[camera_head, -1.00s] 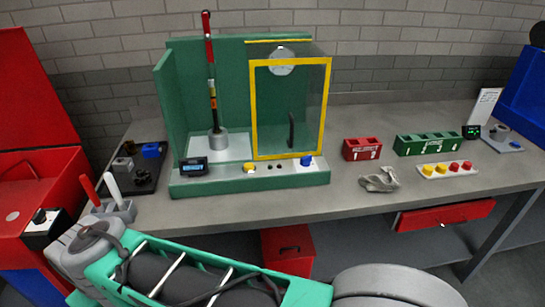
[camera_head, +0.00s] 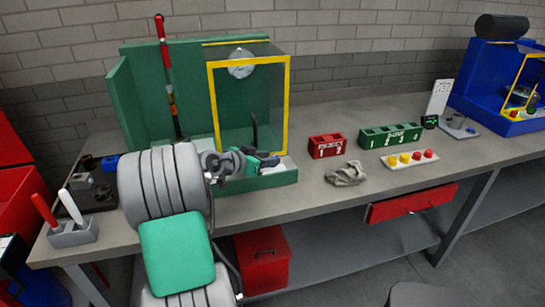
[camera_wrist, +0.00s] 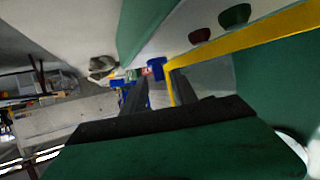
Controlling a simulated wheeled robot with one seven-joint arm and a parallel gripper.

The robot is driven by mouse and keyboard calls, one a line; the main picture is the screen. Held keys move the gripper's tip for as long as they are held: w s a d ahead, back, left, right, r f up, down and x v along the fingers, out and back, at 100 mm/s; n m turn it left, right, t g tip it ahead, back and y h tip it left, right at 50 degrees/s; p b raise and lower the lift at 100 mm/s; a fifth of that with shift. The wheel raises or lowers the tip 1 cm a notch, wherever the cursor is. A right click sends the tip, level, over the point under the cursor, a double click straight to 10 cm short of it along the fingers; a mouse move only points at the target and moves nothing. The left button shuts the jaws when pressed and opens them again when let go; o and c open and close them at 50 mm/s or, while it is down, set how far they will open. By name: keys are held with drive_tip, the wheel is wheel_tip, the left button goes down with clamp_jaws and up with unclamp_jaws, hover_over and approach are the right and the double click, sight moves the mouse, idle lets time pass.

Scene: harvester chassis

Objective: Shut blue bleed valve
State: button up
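The blue bleed valve shows in the wrist view as a small blue knob (camera_wrist: 156,68) on a pale plate, just beyond and between the fingertips. In the head view my gripper hides most or all of it. My gripper (camera_head: 268,161) is at the front right of the green test stand (camera_head: 240,187), low by the foot of the yellow-framed clear door (camera_head: 287,100). In the wrist view its two dark fingers (camera_wrist: 156,86) stand apart, with no clear grip on the knob. Whether they touch it I cannot tell.
Right of the stand are a red two-slot bin (camera_head: 327,147), a crumpled grey cloth (camera_head: 346,174), a green bin (camera_head: 390,136) and a strip of coloured buttons (camera_head: 410,159). A red-and-black lever (camera_head: 166,80) stands upright at the stand's left. My arm covers the stand's front left.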

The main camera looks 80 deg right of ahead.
drive_tip(key=shift+x, duration=1.25)
clamp_jaws()
